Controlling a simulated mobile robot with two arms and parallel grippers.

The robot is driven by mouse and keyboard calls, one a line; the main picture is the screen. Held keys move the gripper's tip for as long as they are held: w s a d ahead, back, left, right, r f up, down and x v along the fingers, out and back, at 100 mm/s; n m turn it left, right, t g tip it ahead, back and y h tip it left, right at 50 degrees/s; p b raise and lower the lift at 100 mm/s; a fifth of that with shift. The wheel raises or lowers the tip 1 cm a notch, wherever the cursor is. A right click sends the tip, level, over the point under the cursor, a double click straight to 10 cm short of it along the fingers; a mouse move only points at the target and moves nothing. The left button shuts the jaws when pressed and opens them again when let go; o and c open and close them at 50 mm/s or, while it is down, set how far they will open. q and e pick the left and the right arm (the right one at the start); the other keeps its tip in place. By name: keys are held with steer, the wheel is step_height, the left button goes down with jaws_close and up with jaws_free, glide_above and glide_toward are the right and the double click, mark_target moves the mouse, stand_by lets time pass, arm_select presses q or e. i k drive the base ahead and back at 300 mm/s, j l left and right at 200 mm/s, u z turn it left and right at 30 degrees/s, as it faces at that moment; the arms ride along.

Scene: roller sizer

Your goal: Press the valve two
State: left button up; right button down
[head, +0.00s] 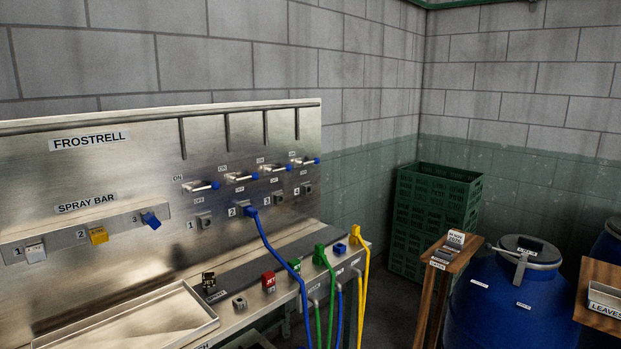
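A steel panel (95,170) marked FROSTRELL stands on the left. On its SPRAY BAR strip are three numbered fittings: a white one (35,251) at 1, a yellow one (98,236) at 2 and a blue tilted one (151,220) at 3. No fitting is labelled "valve", so I cannot tell which one valve two is. Neither gripper is in view.
A steel tray (130,318) lies on the bench below. A red block (268,282) and hoses in blue, green and yellow (363,285) are at the bench's right end. Green crates (433,220), a wooden stand (447,262) and a blue drum (505,305) stand right.

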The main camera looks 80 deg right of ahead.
mark_target(254, 176)
steer(key=z, duration=2.05)
steer(key=i+z, duration=0.25)
steer(key=i, duration=0.85)
